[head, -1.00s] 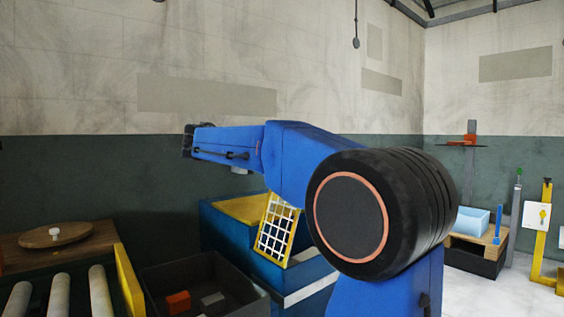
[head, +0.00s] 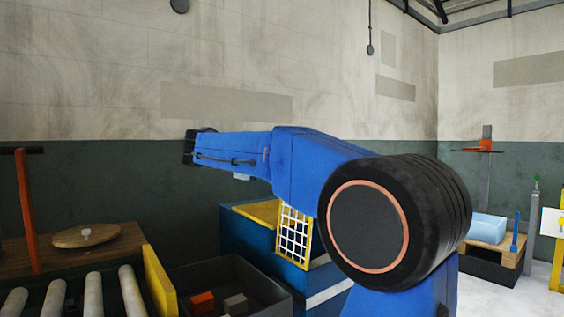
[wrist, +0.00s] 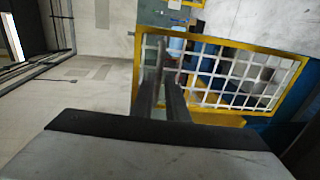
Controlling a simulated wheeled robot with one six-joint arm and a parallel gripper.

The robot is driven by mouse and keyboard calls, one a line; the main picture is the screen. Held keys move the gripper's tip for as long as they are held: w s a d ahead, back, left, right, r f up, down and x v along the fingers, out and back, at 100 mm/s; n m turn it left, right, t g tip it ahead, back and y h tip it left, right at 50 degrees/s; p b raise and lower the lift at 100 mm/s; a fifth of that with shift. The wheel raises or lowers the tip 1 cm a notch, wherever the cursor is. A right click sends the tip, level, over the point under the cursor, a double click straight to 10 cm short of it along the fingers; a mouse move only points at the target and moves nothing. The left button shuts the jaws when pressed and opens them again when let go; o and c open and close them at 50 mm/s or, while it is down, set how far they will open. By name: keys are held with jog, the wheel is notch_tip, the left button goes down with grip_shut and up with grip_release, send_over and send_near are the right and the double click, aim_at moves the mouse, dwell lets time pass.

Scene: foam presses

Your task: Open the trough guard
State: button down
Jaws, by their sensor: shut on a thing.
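The trough guard (head: 294,236) is a yellow frame with a white mesh. In the head view it stands raised and steep at the blue trough housing (head: 248,238), and my arm hides its upper part. In the wrist view the guard (wrist: 225,75) fills the upper right, with blue shapes behind its mesh. My gripper (wrist: 166,82) is shut at the guard's left side, on what looks like its dark grey handle bar; the exact contact is hard to make out. The head view does not show the fingertips clearly.
A dark bin (head: 255,280) with an orange block (head: 202,302) stands in front of the housing. A roller conveyor (head: 95,294) with a yellow side plate (head: 160,283) is at left, near a wooden disc (head: 86,236). A low stand with a pale blue block (head: 488,228) is at right.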

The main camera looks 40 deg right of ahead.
jog(key=c, duration=1.8)
grip_release()
jog(key=shift+f, duration=0.55)
jog(key=shift+c, duration=0.2)
jog(key=shift+r, duration=0.1)
jog(key=shift+r, duration=0.1)
jog(key=a+r, duration=0.3)
jog(key=a, duration=1.4)
jog(key=shift+s, duration=0.25)
